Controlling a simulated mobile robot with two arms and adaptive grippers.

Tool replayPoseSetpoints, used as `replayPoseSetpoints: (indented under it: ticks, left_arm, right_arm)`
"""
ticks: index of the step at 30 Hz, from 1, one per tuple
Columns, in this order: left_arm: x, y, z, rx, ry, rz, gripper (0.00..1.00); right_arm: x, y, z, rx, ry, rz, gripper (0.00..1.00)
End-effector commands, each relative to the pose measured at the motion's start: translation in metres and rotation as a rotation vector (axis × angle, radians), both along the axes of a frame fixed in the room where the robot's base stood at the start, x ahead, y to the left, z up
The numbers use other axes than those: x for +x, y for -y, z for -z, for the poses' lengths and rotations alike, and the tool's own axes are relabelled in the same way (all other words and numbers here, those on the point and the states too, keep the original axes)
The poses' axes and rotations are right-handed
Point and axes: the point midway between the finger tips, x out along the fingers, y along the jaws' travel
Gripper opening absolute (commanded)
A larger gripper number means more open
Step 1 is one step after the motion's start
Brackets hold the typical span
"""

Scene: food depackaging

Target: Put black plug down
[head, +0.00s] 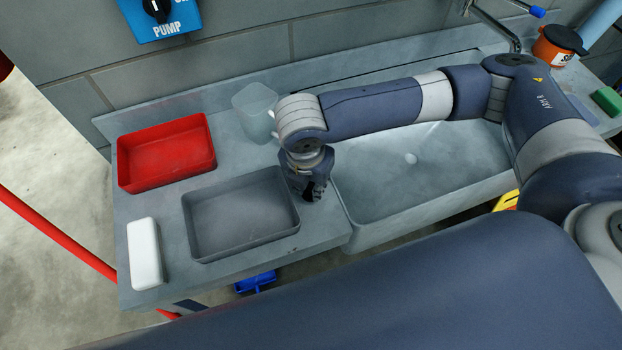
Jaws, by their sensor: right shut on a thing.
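My right gripper (314,195) points down over the strip of counter between the grey tray and the sink. It is shut on the black plug (309,187), which shows only as a small dark patch between the fingers. The fingers and wrist hide most of the plug. I cannot tell whether the plug touches the counter. My left gripper is not in view.
A grey tray (190,222) and a red tray (124,176) stand empty on the counter (172,279). A white block (144,254) lies at the left front, and a translucent container (255,108) stands behind. The sink (362,217) is at right.

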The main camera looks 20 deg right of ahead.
Motion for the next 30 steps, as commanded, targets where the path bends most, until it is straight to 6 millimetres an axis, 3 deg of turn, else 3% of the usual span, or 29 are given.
replayPoseSetpoints:
  ticks: [7,8,10,22,26,30]
  left_arm:
    - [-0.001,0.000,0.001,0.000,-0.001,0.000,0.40]
    - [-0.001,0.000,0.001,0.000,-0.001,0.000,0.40]
    - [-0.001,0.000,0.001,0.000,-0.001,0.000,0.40]
    - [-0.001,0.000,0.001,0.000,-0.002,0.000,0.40]
    - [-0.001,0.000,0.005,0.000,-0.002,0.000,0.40]
    - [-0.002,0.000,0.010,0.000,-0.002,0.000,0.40]
  right_arm:
    - [0.000,0.000,0.003,0.000,0.000,0.000,0.00]
    - [0.000,0.000,0.002,0.000,0.001,0.000,0.28]
    - [0.000,0.000,0.002,0.000,0.001,0.000,0.41]
    - [0.000,0.000,-0.003,0.001,0.002,0.001,0.41]
    - [-0.001,-0.003,-0.020,0.002,0.005,-0.001,0.41]
    - [-0.004,-0.006,-0.050,0.003,0.007,-0.002,0.41]
